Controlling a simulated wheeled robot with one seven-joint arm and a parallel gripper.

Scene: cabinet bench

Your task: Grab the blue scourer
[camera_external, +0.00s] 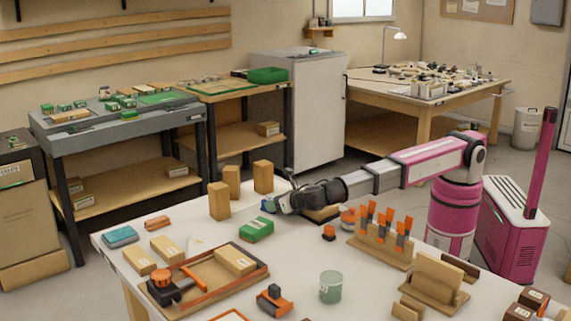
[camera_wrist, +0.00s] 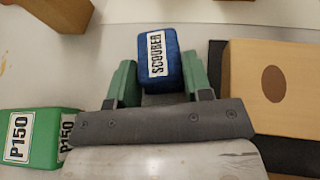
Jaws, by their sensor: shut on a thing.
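The blue scourer (camera_wrist: 159,58), a small block with a white label reading SCOURER, sits between the two green fingers of my gripper (camera_wrist: 154,83) in the wrist view. The fingers are shut on its near end, and its far end sticks out beyond them. In the external view my gripper (camera_external: 272,204) is low over the back part of the white bench, behind a green block. There the scourer is small and mostly hidden by the gripper. I cannot tell whether it touches the bench top.
A green P150 block (camera_wrist: 30,137) is close on the left and a wooden block with a brown spot (camera_wrist: 272,86) close on the right. Upright wooden blocks (camera_external: 219,201) stand behind. A tray (camera_external: 253,250) and an orange-handled tool rack (camera_external: 380,250) are nearer the front.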

